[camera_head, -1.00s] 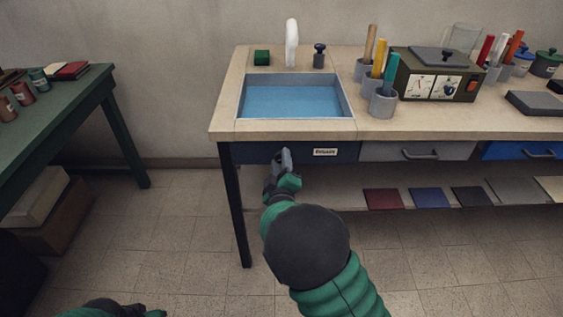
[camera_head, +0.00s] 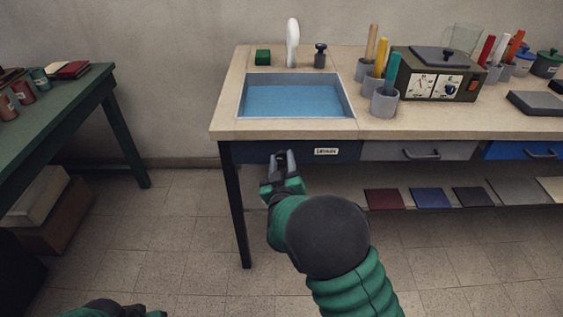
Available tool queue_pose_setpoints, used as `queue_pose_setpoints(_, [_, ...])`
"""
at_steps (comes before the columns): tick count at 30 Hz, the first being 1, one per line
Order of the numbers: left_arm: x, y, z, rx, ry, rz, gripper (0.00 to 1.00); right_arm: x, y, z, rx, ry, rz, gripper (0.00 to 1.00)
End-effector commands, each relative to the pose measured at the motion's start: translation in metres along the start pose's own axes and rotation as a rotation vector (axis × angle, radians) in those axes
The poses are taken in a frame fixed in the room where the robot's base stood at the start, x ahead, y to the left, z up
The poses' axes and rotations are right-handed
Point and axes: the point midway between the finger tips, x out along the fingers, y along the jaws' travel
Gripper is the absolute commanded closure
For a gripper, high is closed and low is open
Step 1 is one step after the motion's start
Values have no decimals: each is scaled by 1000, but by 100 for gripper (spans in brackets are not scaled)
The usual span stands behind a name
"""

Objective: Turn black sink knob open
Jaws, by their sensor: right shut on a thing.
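The sink (camera_head: 348,98) is set in the left part of the counter and holds blue water. A white faucet (camera_head: 292,42) stands behind it, with a black knob-topped fitting (camera_head: 320,58) to its right. My right gripper (camera_head: 281,157) is at the dark blue front panel (camera_head: 245,152) below the sink. Its two grey fingers are shut on a small dark part there, apparently a black knob; the fingers hide most of it. My left arm shows only at the bottom left edge; its gripper (camera_head: 130,309) is mostly cut off.
Right of the panel are a grey drawer (camera_head: 380,151) and a blue drawer (camera_head: 505,151) with handles. Cups of coloured sticks (camera_head: 384,105) and an olive box (camera_head: 400,85) stand on the counter. A table leg (camera_head: 239,210) is left of my right gripper. The floor in front is clear.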

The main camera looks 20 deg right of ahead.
Motion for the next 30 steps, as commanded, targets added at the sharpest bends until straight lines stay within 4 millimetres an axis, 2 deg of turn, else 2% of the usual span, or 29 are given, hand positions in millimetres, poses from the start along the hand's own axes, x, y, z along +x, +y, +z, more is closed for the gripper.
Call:
queue_pose_setpoints(1, [3, 0, 1, 0, 0, 0, 64, -2, -3, 10, 39, -18, -6, 100])
queue_pose_setpoints(21, [30, 0, 7, 0, 0, 0, 64, -2, -5, 10, 669, -20, -4, 100])
queue_pose_setpoints(30, [42, 0, 10, 0, 0, 0, 64, -2, -5, 10, 880, -20, -2, 100])
